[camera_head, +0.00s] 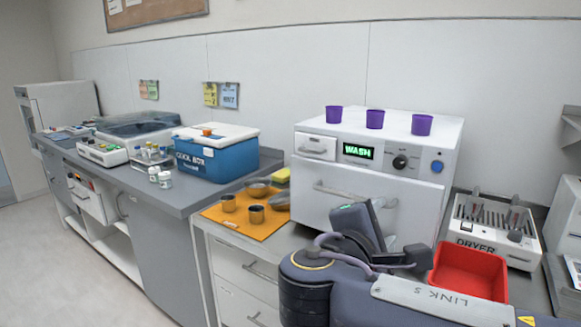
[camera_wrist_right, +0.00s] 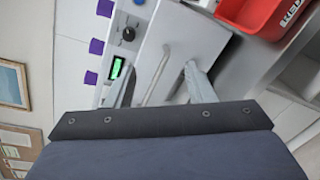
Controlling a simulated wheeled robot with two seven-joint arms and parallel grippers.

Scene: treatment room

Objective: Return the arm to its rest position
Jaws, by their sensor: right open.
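My right arm comes in from the lower right of the head view. Its right gripper (camera_head: 384,222) is in front of the white washer (camera_head: 374,164), over the counter, and covers part of the washer's lower front. In the right wrist view the two grey fingers of this gripper (camera_wrist_right: 160,84) stand apart, open, with nothing between them. The washer's door handle shows behind them, and I cannot tell how far off it is. My left gripper is not in view.
A red bin (camera_head: 468,272) stands close to the right of the gripper, before the dryer rack (camera_head: 497,227). Purple cups (camera_head: 375,119) stand on the washer. An orange mat (camera_head: 262,230) with metal cups and bowls lies left, beside a blue cool box (camera_head: 215,159).

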